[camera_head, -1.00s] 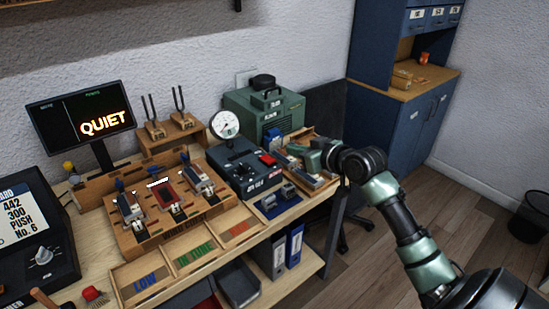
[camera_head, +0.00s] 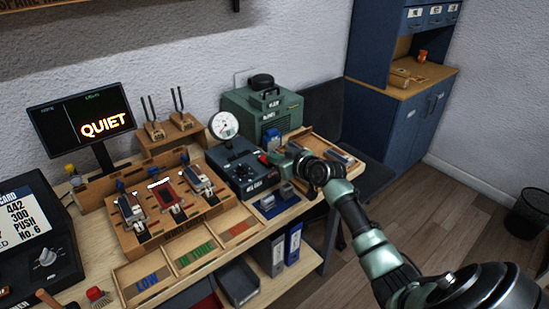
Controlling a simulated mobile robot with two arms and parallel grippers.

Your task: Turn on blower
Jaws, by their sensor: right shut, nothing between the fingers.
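The green blower (camera_head: 258,115) stands at the back right of the bench, with a dark round cap on top and a vented front. In front of it is a dark control box (camera_head: 236,170) with a round white gauge (camera_head: 224,126). A small red switch (camera_head: 264,159) sits at the box's right side. My right gripper (camera_head: 273,157) is shut and empty, pointing left, right beside the red switch. I cannot tell whether it touches the switch. A blue part (camera_head: 271,134) shows just behind the gripper. My left gripper is not in view.
A wooden tray (camera_head: 318,137) lies under and behind my right wrist. A wooden rack with several reed units (camera_head: 168,200) is left of the control box. A screen (camera_head: 82,122) reads QUIET. A blue cabinet (camera_head: 405,125) stands at the right.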

